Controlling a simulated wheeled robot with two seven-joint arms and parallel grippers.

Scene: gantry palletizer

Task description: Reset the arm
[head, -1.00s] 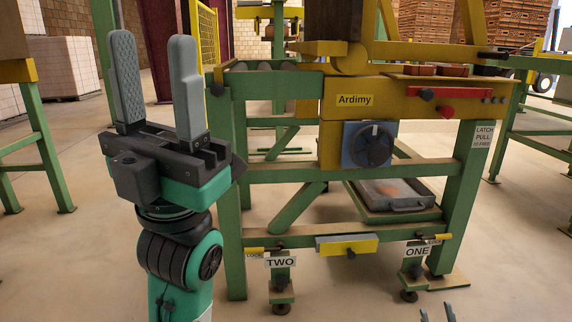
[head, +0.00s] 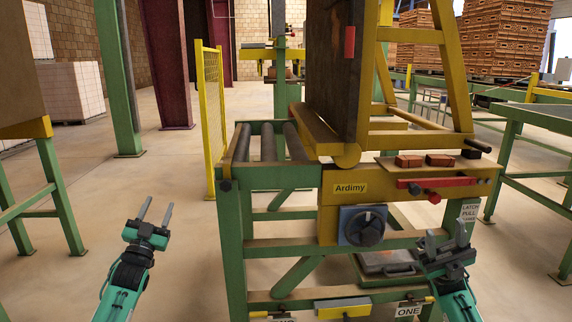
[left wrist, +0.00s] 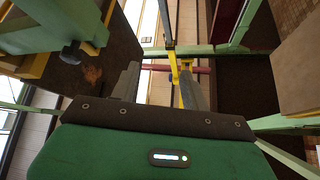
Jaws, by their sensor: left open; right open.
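My left gripper (head: 154,212) is open and empty at the lower left in the head view, over bare floor and left of the green and yellow machine frame (head: 238,240). Its two fingers point up and away. In the left wrist view the fingers (left wrist: 160,88) stand apart with nothing between them. My right gripper (head: 445,238) is open at the lower right, in front of the machine's right leg. I see nothing between its fingers.
The machine carries a black dial (head: 363,228), a red handle bar (head: 437,183) and rollers (head: 268,143). A grey tray (head: 392,268) sits low inside it. A yellow mesh fence (head: 211,110) stands behind.

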